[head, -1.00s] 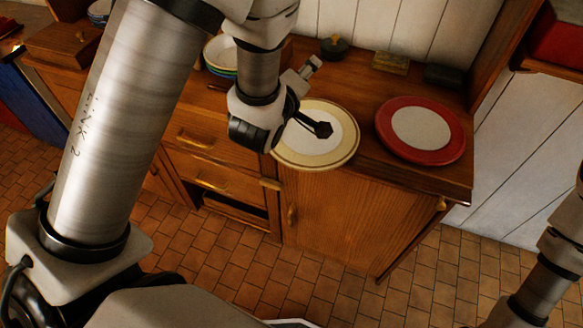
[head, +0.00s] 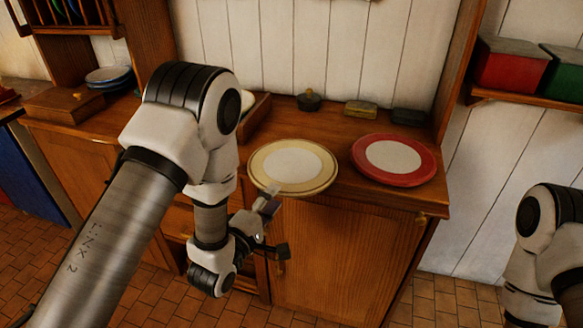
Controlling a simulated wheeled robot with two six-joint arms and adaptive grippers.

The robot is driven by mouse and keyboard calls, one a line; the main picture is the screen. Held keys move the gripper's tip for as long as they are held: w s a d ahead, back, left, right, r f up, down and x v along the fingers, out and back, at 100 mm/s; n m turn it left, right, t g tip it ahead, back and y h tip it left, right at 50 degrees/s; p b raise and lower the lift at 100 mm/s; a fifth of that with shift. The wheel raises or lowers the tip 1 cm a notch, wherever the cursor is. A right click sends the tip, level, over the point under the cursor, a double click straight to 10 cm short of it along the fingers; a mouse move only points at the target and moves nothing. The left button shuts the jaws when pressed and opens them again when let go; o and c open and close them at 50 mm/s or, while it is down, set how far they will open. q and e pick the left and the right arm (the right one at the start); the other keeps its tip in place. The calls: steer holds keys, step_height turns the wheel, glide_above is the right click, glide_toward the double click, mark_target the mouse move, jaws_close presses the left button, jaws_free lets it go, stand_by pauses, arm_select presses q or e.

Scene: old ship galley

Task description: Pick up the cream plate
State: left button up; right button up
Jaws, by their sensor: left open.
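The cream plate (head: 293,166), with a yellowish rim and white middle, lies flat on the wooden counter, its near rim at the counter's front edge. My left gripper (head: 277,229) is open and empty. It is in front of the cabinet, just below and left of the plate's near rim. One finger reaches up close to the rim; I cannot tell whether it touches. Of my right arm only links show at the right edge; its gripper is out of view.
A red-rimmed plate (head: 394,160) lies close to the right of the cream plate. A dark lidded pot (head: 309,101) and two small blocks (head: 361,109) stand at the back wall. A wooden box (head: 66,104) is at the left. Red (head: 512,66) and green boxes sit on the right shelf.

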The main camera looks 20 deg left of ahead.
arm_select(q)
glide_toward(292, 167)
steer(key=shift+w+d+f+p, duration=0.2)
steer(key=shift+w+d+p, duration=0.1)
steer(key=shift+w, duration=0.3)
steer(key=shift+w+d+f+p, duration=0.2)
steer(key=shift+w+d, duration=0.1)
steer(key=shift+w, duration=0.35)
steer(key=shift+s+d+r, duration=0.1)
steer(key=shift+s, duration=0.05)
steer(key=shift+c, duration=0.6)
jaws_close()
steer(key=shift+r, duration=0.15)
